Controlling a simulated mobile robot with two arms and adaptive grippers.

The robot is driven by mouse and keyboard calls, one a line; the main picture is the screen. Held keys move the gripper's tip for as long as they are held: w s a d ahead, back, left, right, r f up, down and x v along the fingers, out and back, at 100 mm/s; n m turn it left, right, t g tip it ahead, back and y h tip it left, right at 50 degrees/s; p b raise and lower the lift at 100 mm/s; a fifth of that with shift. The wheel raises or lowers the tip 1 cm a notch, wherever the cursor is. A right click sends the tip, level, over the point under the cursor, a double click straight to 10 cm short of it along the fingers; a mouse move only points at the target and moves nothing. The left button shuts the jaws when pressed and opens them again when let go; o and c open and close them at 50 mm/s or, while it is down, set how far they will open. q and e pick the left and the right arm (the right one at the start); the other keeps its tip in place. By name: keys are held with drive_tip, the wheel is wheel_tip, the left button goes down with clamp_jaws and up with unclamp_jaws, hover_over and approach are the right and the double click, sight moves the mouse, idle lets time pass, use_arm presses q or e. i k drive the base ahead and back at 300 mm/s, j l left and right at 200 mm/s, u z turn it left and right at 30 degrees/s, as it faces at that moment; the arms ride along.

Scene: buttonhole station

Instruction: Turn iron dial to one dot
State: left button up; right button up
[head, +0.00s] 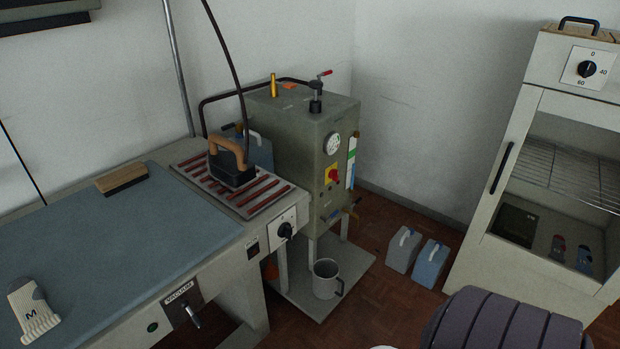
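The iron (231,163) has a dark body and a tan handle. It rests on a grate of red-brown bars (262,198) at the right end of the pressing table. A black dial (286,230) sits on a white plate (291,218) on the table's front face, just below the grate. The plate's marks are too small to read, so I cannot tell which mark the dial points to. No dial can be made out on the iron itself. Neither of my grippers is in view.
The grey-green boiler (300,140) has a gauge and red switch. A mug (326,279) stands on its lower shelf. Two jugs (403,250) (431,264) stand on the floor. The cabinet (565,105) has another dial (586,69). A vacuum lever (192,314) projects from the table front.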

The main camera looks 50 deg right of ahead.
sight(285, 230)
drive_tip(key=z, duration=1.25)
